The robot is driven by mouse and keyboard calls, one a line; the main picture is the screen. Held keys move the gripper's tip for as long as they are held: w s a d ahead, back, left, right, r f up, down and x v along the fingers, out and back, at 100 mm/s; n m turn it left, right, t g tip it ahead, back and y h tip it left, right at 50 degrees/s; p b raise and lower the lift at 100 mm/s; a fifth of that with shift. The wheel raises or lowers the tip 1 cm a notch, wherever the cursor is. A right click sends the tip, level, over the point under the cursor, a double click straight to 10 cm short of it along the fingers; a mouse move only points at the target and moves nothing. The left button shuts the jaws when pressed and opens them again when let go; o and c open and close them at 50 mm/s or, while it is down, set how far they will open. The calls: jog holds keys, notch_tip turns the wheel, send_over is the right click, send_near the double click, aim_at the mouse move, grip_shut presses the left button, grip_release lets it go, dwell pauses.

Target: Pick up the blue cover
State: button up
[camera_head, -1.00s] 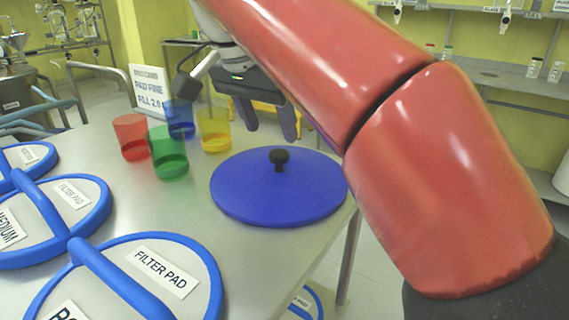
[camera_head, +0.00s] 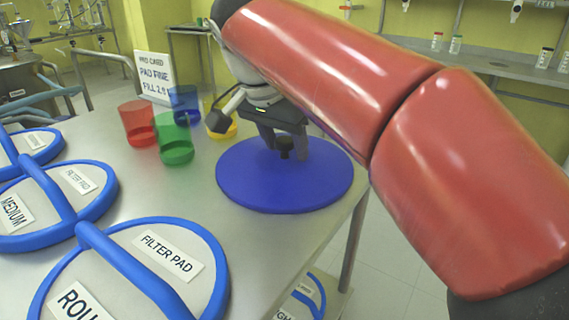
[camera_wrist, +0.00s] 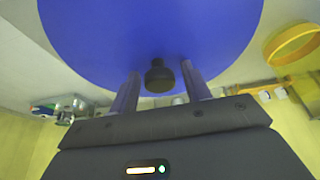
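The blue cover (camera_head: 284,190) is a flat round disc lying on the steel table near its right edge. Its black knob (camera_head: 285,146) stands up at the middle. My gripper (camera_head: 286,150) is above the cover, with its fingers pointing down around the knob's level. In the wrist view the cover (camera_wrist: 150,35) fills the top, and the knob (camera_wrist: 158,76) shows between the two fingertips of my gripper (camera_wrist: 160,82), with a gap on each side. The gripper is open and holds nothing.
Red (camera_head: 138,124), green (camera_head: 175,140), blue (camera_head: 185,103) and yellow (camera_head: 222,122) cups stand left of the cover. Blue-rimmed filter pads (camera_head: 140,270) lie along the table's left and front. A white sign (camera_head: 155,76) stands behind the cups. The table ends just right of the cover.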

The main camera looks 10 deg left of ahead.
jog(key=c, duration=0.9)
jog(key=shift+r, duration=0.1)
